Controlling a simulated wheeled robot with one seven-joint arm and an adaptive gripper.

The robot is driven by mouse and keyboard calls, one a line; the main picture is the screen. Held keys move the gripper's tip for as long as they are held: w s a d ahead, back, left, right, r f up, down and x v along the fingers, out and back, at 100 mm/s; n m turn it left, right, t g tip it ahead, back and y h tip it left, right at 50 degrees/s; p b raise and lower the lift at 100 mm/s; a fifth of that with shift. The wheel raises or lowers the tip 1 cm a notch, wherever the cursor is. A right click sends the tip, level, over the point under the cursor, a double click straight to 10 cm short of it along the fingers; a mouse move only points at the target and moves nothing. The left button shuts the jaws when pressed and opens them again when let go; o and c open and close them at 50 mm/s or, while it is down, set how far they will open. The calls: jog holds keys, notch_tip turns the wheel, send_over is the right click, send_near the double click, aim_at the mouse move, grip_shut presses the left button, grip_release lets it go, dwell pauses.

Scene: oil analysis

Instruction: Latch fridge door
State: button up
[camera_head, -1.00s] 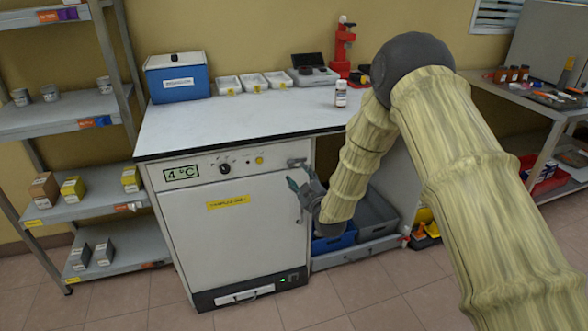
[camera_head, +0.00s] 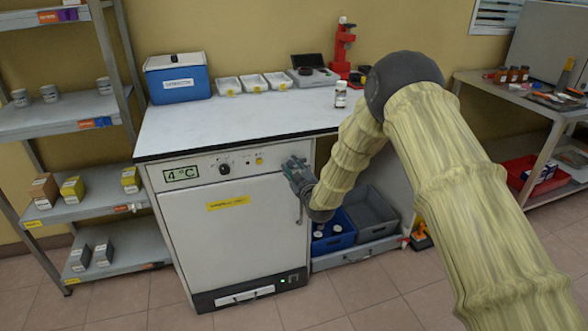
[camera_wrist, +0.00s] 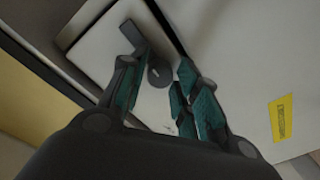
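The white fridge door (camera_head: 235,235) stands under the bench and looks flush with its frame. It has a vertical handle (camera_head: 299,212) at its right edge and also shows in the wrist view (camera_wrist: 250,70). My gripper (camera_head: 294,165) is at the right end of the control panel, in front of the latch, which it hides in the head view. In the wrist view the latch shows a dark bar (camera_wrist: 133,34) and a round dark knob (camera_wrist: 160,73) on a pale plate. My gripper's teal fingers (camera_wrist: 158,92) are apart, with the knob between them; contact is unclear.
The control panel has a 4 °C display (camera_head: 182,174) and a black dial (camera_head: 224,168). A blue bin (camera_head: 337,240) and a grey bin (camera_head: 372,222) stand right of the fridge. A white-capped bottle (camera_head: 340,95) stands on the bench. The floor in front is clear.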

grip_shut()
jog(key=shift+m, duration=0.3)
jog(key=m, duration=0.2)
jog(key=shift+m+b, duration=0.3)
jog(key=shift+m, duration=0.1)
jog(key=m, duration=0.4)
jog(key=shift+d+f+m+b, duration=0.1)
jog(key=shift+m+b, duration=0.2)
jog(key=shift+b, duration=0.1)
jog(key=m+b, duration=0.1)
jog(key=m, duration=0.4)
jog(key=shift+m+t, duration=0.3)
jog(key=shift+m+h+b, duration=0.3)
jog(key=shift+m+b, duration=0.65)
jog(key=shift+m, duration=1.45)
